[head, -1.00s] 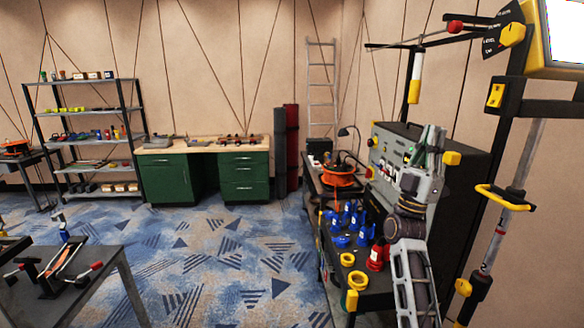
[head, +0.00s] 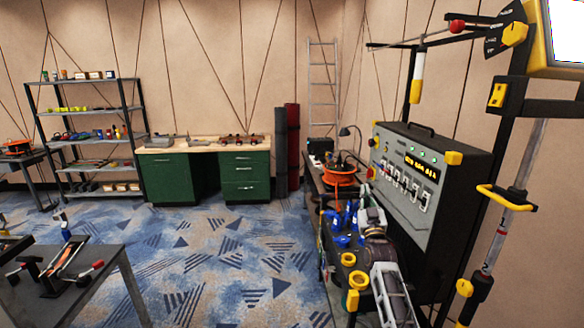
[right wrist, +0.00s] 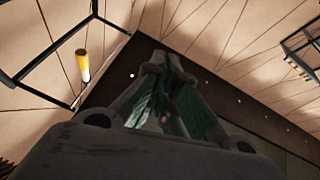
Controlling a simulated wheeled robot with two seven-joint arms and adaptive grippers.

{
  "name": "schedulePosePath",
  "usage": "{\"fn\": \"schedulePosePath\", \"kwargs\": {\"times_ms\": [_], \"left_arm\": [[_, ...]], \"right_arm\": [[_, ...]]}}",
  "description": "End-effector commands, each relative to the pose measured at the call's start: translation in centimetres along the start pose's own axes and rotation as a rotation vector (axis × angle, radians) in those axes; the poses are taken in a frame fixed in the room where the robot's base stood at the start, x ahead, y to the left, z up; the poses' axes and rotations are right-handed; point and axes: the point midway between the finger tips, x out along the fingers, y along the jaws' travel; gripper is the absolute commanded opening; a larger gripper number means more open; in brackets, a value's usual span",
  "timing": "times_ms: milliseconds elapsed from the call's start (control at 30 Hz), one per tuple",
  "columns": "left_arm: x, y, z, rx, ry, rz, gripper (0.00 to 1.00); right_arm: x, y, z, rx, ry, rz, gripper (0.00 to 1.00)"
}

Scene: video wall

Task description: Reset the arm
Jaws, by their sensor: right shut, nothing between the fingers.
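My right arm comes in from the bottom right of the head view. It is low over the black workbench, and its right gripper (head: 366,197) is in front of the grey switch panel (head: 405,165). The gripper looks small and end-on here. In the right wrist view its fingers (right wrist: 160,75) converge at the tips, shut with nothing between them. The arm hides part of the bench and some things on it. My left gripper is not in view.
Blue bottles (head: 343,236) and yellow rings (head: 357,280) stand close by the right arm on the bench. A yellow-handled black frame (head: 505,198) rises at the right. A grey table (head: 95,275) stands at the lower left. The patterned floor between is clear.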

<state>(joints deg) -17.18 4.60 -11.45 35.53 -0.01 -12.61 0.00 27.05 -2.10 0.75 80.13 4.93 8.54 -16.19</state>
Motion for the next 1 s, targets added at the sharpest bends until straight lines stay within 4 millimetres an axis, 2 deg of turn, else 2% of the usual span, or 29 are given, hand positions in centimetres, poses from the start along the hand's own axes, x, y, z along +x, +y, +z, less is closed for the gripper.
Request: {"fn": "schedulePosePath", "kwargs": {"times_ms": [33, 100, 267, 467, 600, 767, 1000], "left_arm": [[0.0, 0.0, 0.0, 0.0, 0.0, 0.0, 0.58], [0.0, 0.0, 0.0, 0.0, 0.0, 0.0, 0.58], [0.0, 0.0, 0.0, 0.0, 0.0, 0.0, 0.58], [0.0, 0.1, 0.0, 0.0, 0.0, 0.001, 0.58], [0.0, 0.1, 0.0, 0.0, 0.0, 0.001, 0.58], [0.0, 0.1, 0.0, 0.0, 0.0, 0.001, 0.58], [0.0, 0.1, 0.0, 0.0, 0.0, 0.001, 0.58]], "right_arm": [[-0.5, -0.8, 2.4, 0.02, -0.053, -0.018, 0.0], [-1.2, -1.7, 5.4, 0.049, -0.123, -0.038, 0.0], [-3.8, -3.6, 12.1, 0.098, -0.277, -0.074, 0.0], [-8.4, -5.7, 19.9, 0.138, -0.461, -0.106, 0.0], [-12.3, -6.8, 25.0, 0.151, -0.583, -0.123, 0.0], [-17.4, -7.8, 30.2, 0.153, -0.716, -0.141, 0.0], [-26.1, -8.8, 37.1, 0.135, -0.903, -0.167, 0.0]]}}
